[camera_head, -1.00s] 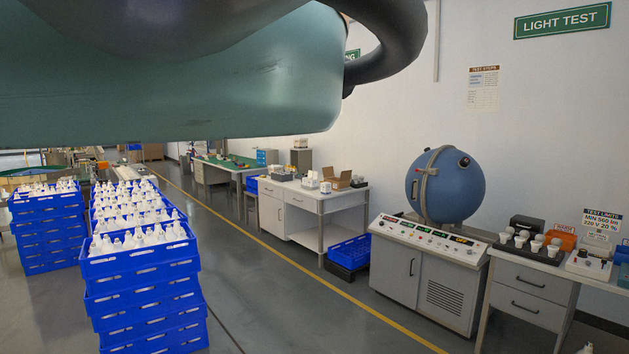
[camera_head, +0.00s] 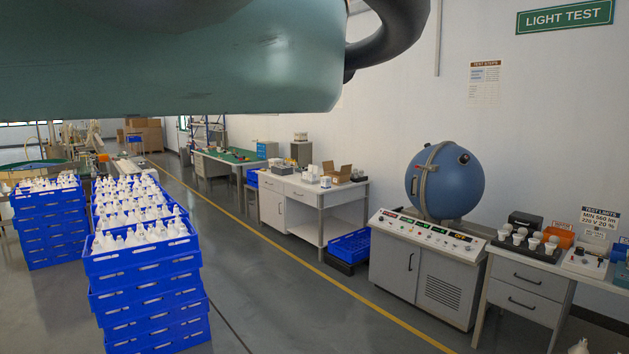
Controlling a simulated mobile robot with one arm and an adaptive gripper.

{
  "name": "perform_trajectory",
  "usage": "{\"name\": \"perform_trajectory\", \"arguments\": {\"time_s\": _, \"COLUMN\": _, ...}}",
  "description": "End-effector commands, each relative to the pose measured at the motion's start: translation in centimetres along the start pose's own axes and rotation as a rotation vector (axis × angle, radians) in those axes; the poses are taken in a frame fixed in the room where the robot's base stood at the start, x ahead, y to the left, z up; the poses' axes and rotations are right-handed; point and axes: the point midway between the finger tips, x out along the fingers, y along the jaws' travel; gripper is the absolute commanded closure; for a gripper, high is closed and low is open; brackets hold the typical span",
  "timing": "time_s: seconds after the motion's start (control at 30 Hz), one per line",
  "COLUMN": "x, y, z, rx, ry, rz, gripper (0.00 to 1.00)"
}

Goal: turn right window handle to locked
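My gripper is not in the picture. A large teal and dark part of my own arm fills the upper left and hides what lies behind it.
Stacked blue crates (camera_head: 150,303) of white bulbs stand at left. Along the right wall are a blue sphere (camera_head: 452,181) on a cabinet (camera_head: 420,278), a drawer table (camera_head: 525,288) and a white bench (camera_head: 312,192). A LIGHT TEST sign (camera_head: 565,16) hangs above. The grey floor (camera_head: 285,310) between is clear.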

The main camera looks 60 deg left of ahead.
Motion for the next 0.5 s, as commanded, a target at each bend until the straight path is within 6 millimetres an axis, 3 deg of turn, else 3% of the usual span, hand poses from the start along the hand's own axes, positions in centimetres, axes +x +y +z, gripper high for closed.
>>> {"name": "perform_trajectory", "arguments": {"time_s": 0.07, "x": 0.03, "y": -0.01, "z": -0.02, "rx": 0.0, "ry": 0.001, "rz": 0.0, "gripper": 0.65}}
{"name": "perform_trajectory", "arguments": {"time_s": 0.4, "x": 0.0, "y": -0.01, "z": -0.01, "rx": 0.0, "ry": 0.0, "rz": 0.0, "gripper": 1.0}}
{"name": "perform_trajectory", "arguments": {"time_s": 0.5, "x": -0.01, "y": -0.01, "z": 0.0, "rx": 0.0, "ry": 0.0, "rz": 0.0, "gripper": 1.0}}
